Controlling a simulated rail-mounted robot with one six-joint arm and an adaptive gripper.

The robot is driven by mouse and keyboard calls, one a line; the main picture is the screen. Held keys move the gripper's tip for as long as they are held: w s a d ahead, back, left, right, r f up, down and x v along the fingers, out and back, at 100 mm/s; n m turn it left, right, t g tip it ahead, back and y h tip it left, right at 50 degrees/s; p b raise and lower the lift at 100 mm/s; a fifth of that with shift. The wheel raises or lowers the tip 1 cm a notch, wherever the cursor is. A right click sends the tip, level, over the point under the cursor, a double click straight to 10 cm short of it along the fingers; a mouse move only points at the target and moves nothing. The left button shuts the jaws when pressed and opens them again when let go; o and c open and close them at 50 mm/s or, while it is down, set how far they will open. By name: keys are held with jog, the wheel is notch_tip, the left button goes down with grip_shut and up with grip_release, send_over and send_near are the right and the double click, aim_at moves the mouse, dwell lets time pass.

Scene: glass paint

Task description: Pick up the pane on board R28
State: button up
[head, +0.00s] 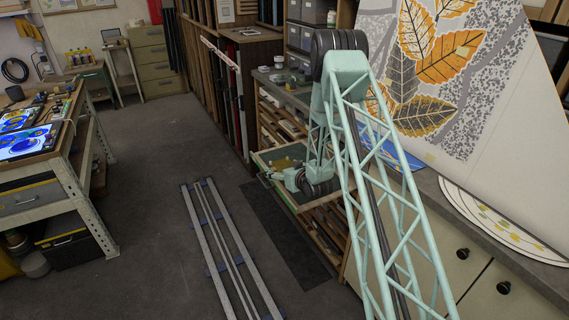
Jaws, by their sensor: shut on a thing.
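My gripper (271,175) is at the middle of the view, at the end of the pale green lattice arm, pointing left. It is low over a pulled-out drawer or board (263,155) of the wooden rack. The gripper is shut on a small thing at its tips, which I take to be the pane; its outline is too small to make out. A yellowish flat piece (283,163) lies on the drawer just behind the gripper. No label R28 can be read. My wrist hides the drawer's right part.
A workbench (62,160) with blue and yellow glass panels stands at left. A floor rail (228,245) runs up the middle. A large leaf-patterned panel (455,90) leans at right above a grey counter (500,255).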

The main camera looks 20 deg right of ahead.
aim_at(278, 169)
jog(key=shift+s+a+r, duration=0.1)
jog(key=shift+s+a, duration=0.35)
jog(key=shift+s, duration=0.2)
jog(key=shift+s+a+r, duration=0.1)
jog(key=shift+s+a, duration=0.35)
jog(key=shift+s, duration=0.15)
